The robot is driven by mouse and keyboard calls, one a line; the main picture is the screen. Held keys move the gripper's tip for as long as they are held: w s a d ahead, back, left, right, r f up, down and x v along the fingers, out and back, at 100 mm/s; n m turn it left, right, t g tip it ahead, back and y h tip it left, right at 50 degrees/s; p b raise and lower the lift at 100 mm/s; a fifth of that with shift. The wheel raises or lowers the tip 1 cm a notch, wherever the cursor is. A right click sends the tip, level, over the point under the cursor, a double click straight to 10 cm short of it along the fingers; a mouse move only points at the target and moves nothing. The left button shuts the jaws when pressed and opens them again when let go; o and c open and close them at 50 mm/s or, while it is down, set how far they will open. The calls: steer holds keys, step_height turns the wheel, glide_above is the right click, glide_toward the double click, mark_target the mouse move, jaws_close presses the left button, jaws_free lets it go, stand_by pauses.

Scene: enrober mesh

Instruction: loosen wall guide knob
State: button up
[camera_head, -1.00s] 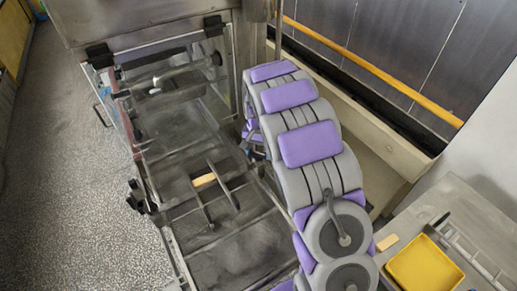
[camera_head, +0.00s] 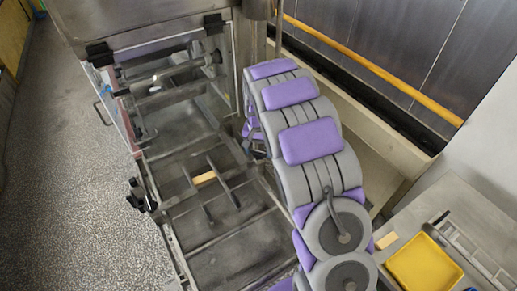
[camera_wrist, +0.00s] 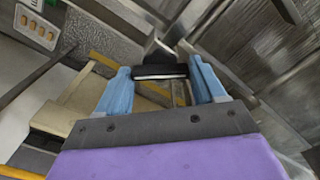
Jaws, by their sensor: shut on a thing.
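My gripper (camera_wrist: 162,78) shows in the wrist view as two blue fingers, one on each side of a black knob (camera_wrist: 160,71) with a pale stripe. The fingers are closed on it. I cannot tell from the head view which part the held knob belongs to.
The steel machine housing (camera_head: 150,20) stands at the back left. Black clamps (camera_head: 141,195) sit on the bed's left edge. A yellow tray (camera_head: 424,264) and a tan block (camera_head: 386,241) lie on the right-hand table. Speckled floor (camera_head: 75,170) is clear at left.

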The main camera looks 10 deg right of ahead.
steer(key=shift+w+r, duration=0.1)
steer(key=shift+w, duration=0.1)
steer(key=o, duration=1)
steer(key=shift+s, duration=0.1)
step_height(320, 180, up, 17)
steer(key=shift+r+p, duration=0.1)
steer(key=shift+p, duration=0.55)
